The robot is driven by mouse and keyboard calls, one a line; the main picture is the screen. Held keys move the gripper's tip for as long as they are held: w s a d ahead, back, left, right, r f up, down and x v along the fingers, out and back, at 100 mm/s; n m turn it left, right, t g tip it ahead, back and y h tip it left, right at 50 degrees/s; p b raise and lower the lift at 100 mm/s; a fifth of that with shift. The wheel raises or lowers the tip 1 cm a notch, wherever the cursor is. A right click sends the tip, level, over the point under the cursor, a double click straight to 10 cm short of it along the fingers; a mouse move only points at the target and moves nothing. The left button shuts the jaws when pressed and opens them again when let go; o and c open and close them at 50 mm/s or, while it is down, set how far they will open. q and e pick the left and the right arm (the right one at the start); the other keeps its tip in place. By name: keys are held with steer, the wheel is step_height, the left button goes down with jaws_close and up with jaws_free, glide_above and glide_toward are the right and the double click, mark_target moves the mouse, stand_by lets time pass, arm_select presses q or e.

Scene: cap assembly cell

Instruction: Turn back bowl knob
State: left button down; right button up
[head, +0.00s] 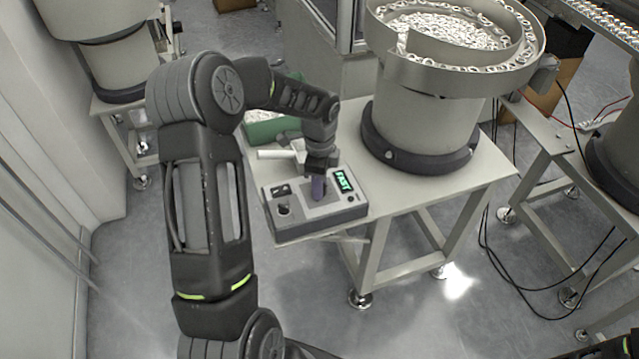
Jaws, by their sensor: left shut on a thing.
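A grey control box (324,216) sits at the front left of the feeder table. Its green display (344,181) reads FAST. My left gripper (318,190) points down onto the middle of the box top and is shut on the knob there. The fingers hide the knob, so its angle cannot be seen. A bowl feeder (425,115) stands on the same table, with many small pale parts in its bowl. My right gripper is out of the picture.
A green bin (262,131) with pale parts is behind the box, beside my left forearm. A black switch (281,190) and a small black control (284,210) are on the box's left side. Another feeder (110,55) stands at the back left. Cables hang at the right.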

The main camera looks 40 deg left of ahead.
arm_select(q)
steer(key=n+b, duration=0.2)
steer(key=n, duration=0.3)
steer(key=n+b, duration=0.1)
steer(key=n, duration=0.5)
steer(key=shift+b, duration=0.4)
steer(key=n, duration=0.6)
steer(key=shift+n+b, duration=0.3)
steer(key=shift+n, duration=0.1)
steer(key=n, duration=0.5)
steer(key=shift+n, duration=0.3)
steer(key=c, duration=1)
jaws_free()
